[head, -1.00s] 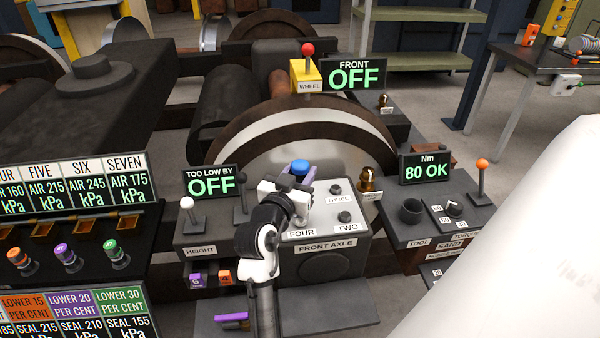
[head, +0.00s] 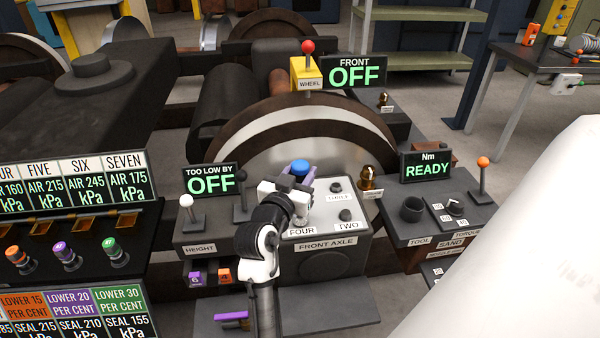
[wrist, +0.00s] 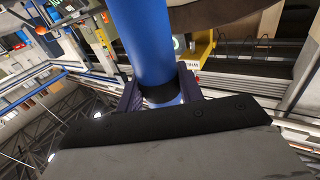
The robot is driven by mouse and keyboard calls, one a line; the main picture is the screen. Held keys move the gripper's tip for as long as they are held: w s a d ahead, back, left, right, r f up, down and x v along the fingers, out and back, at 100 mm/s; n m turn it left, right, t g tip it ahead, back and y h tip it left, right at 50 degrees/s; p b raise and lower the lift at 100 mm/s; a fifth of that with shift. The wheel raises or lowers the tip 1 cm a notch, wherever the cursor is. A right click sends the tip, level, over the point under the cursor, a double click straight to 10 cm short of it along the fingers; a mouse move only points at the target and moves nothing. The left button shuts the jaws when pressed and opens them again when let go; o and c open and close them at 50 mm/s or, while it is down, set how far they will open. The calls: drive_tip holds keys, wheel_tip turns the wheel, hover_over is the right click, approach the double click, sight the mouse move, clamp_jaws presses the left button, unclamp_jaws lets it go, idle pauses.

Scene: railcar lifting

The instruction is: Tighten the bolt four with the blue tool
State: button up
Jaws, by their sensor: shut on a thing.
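My gripper (head: 301,182) is shut on the blue tool (head: 300,166), whose blue top shows above the jaws in the head view. In the wrist view the blue tool (wrist: 143,40) stands between the two dark fingers. The tool is over the FOUR place on the front axle box (head: 328,243). Bolt four itself is hidden by my gripper and the tool, so I cannot tell whether they touch. Bolt three (head: 336,187) and bolt two (head: 345,214) show to the right. The Nm display (head: 427,168) reads READY.
The empty tool holder (head: 411,209) and an orange-topped lever (head: 482,180) stand at the right. The height lever (head: 188,214) is to the left, below a display (head: 211,181) reading OFF. A red-topped wheel lever (head: 307,66) stands behind.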

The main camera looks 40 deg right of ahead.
drive_tip(key=shift+f+b, duration=0.3)
drive_tip(key=shift+f, duration=0.2)
idle(0.8)
drive_tip(key=shift+r+p, duration=2.7)
drive_tip(key=shift+r, duration=1)
drive_tip(key=shift+f, duration=0.1)
